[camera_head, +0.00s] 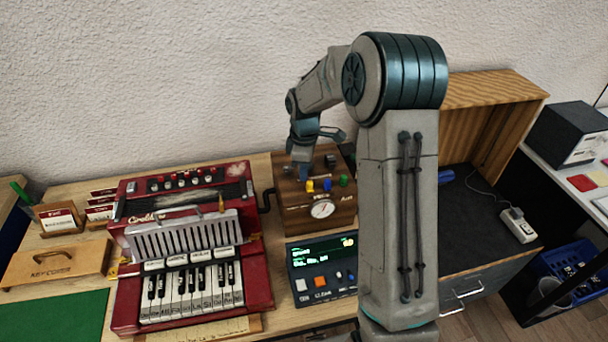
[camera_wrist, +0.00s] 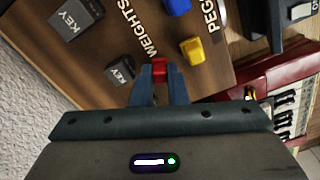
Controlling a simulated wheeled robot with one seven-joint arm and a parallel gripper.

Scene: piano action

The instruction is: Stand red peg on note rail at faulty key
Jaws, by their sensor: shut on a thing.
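My gripper (camera_wrist: 159,78) is shut on the red peg (camera_wrist: 159,68), which shows between its fingertips over the brown wooden box. I cannot tell whether the peg still touches the box. In the head view my gripper (camera_head: 302,172) is above the box's left part, and the red peg is not clearly visible. The red piano-accordion (camera_head: 262,285) stands left of the box, with its labelled keyboard (camera_head: 190,297) facing front. A row of pale labels (camera_head: 190,258) runs above the keys; I cannot tell whether this is the note rail. No key is visibly marked as faulty.
A console with a lit screen (camera_head: 322,252) stands in front. A hand crank (camera_head: 267,199) sticks out between box and accordion.

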